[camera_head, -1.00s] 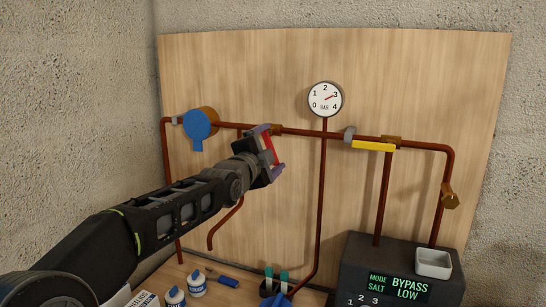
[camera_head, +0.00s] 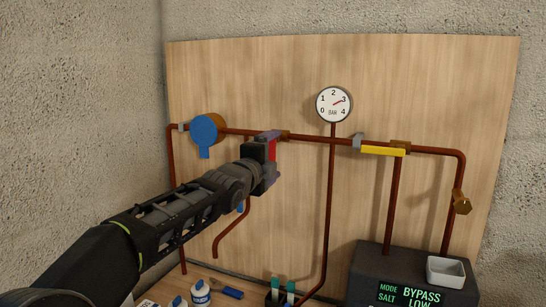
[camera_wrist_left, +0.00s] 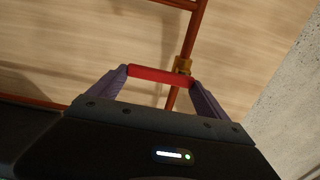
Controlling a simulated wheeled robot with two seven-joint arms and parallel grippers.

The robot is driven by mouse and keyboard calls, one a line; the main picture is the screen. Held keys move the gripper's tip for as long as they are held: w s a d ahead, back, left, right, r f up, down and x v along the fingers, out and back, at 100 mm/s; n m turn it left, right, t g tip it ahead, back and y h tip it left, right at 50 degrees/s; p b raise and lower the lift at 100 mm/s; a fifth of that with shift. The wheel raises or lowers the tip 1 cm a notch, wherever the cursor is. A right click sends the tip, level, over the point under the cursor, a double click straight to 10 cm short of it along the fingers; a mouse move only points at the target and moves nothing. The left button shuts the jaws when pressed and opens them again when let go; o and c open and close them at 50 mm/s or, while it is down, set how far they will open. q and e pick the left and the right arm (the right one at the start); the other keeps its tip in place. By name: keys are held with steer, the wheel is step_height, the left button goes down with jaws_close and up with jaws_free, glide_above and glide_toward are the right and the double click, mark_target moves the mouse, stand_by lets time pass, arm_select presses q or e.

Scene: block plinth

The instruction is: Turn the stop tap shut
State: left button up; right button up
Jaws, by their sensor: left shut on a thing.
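The stop tap's red lever (camera_head: 272,150) hangs from a brass body (camera_head: 284,135) on the copper pipe left of the gauge. In the left wrist view the red lever (camera_wrist_left: 160,75) spans between my purple fingertips, and the brass body (camera_wrist_left: 182,65) sits behind it on the pipe. The lever lies across that pipe. My left gripper (camera_head: 268,155) is shut on the lever; its jaws partly hide the lever in the head view. My right gripper is not in view.
A blue-handled valve (camera_head: 205,131) is to the left, a yellow-levered valve (camera_head: 383,151) to the right. A round gauge (camera_head: 334,104) reads near 3. A dark box (camera_head: 370,270) with a green display stands lower right.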

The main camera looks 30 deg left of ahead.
arm_select(q)
steer(key=o, duration=1.9)
steer(key=s+b, duration=0.1)
steer(key=s, duration=0.1)
steer(key=s+b, duration=0.1)
steer(key=s, duration=0.4)
steer(key=shift+s+d+b, duration=0.25)
steer(key=shift+s+b, duration=0.15)
